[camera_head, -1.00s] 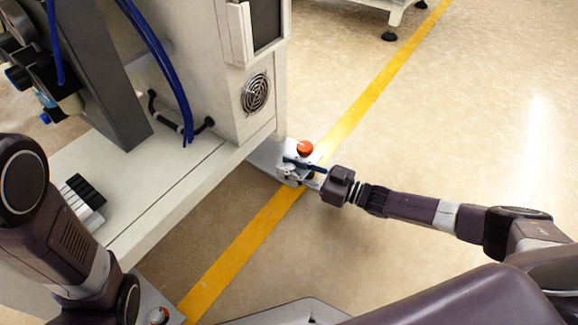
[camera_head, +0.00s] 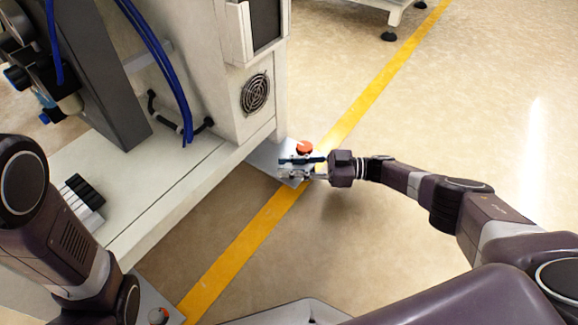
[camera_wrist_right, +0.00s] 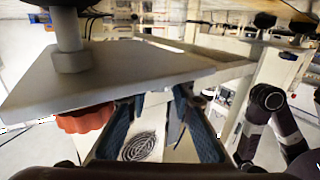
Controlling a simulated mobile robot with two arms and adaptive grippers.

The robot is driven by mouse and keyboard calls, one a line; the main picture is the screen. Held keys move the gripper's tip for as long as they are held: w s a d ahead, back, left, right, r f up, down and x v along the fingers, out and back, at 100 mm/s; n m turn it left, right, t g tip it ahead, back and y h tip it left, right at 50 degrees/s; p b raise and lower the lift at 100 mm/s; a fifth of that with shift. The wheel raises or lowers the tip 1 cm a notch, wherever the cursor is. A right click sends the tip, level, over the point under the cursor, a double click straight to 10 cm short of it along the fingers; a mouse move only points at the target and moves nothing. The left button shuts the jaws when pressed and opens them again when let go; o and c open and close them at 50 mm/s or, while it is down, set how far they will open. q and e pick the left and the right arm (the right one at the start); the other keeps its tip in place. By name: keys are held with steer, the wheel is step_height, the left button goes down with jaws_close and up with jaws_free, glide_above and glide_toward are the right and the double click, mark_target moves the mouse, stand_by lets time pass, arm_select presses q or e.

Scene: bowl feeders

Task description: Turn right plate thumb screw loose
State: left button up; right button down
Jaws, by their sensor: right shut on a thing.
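The light metal plate (camera_head: 265,155) sticks out from the machine's foot over the yellow line, with a red-orange knob (camera_head: 304,148) on it. My right gripper (camera_head: 292,167) reaches in level from the right at the plate's outer end, its fingers shut there. The thumb screw between the tips is too small and covered to make out. In the right wrist view the picture is upside down. The plate (camera_wrist_right: 110,75) and knob (camera_wrist_right: 85,119) stand large at left. The blue-grey fingers (camera_wrist_right: 158,96) stay somewhat apart, their tips at the plate's edge, beside the knob. My left gripper is out of view.
The machine cabinet (camera_head: 225,95) with a fan grille (camera_head: 255,93) and blue hoses stands left of the plate. The floor right of the yellow line (camera_head: 370,95) is clear.

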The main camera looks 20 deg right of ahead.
steer(key=shift+g, duration=0.3)
stand_by(0.5)
steer(key=c, duration=1.7)
jaws_free()
steer(key=shift+o, duration=0.2)
steer(key=shift+w+d, duration=0.1)
